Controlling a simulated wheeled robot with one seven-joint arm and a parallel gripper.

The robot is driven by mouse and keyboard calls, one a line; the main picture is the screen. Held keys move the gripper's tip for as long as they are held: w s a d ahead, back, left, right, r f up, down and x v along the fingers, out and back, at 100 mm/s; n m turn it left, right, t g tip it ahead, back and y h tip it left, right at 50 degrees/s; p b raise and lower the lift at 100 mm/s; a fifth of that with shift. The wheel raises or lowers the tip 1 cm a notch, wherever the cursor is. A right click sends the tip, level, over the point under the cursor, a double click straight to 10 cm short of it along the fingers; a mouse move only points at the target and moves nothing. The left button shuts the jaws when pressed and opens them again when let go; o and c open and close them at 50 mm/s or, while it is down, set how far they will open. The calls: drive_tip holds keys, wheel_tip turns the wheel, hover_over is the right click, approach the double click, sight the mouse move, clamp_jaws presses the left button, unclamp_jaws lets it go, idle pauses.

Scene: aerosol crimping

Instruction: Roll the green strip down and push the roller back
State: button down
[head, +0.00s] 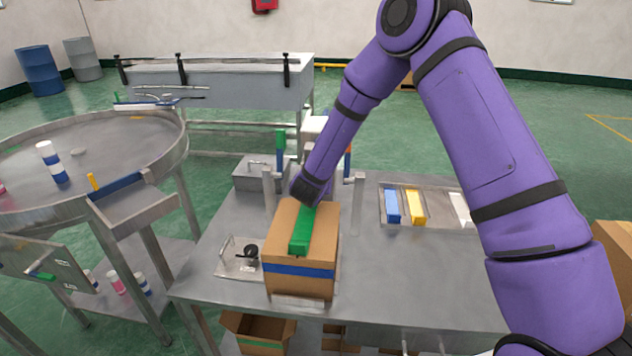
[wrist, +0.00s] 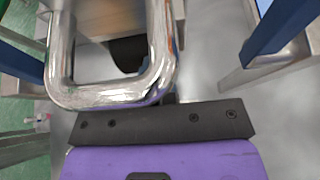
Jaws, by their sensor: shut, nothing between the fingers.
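A cardboard box (head: 284,238) stands on the grey workbench with a blue band around its side. The green strip (head: 304,228) lies along the box top and bends over its near edge a little. My gripper (head: 309,190) is at the box's far edge, by the strip's far end, pointing down; its fingertips are hard to make out. It is shut, with nothing seen held. In the wrist view a shiny metal loop handle (wrist: 64,60) stands right by my dark gripper body (wrist: 160,122). A dark rounded part (wrist: 128,52) shows inside the loop; I cannot tell if it is the roller.
Metal posts (head: 358,205) stand upright on both sides of the box's far end. A tray (head: 434,220) with blue, yellow and white pieces lies to the right. A plate with a black knob (head: 251,251) sits left. The bench's right front is clear.

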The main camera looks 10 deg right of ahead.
drive_tip(key=shift+w+d+r, duration=0.1)
drive_tip(key=shift+w+d, duration=0.1)
drive_tip(key=shift+w, duration=0.3)
drive_tip(key=shift+w+d+r, duration=0.1)
drive_tip(key=shift+w+d, duration=0.1)
drive_tip(key=shift+w, duration=0.25)
drive_tip(key=shift+a, duration=0.1)
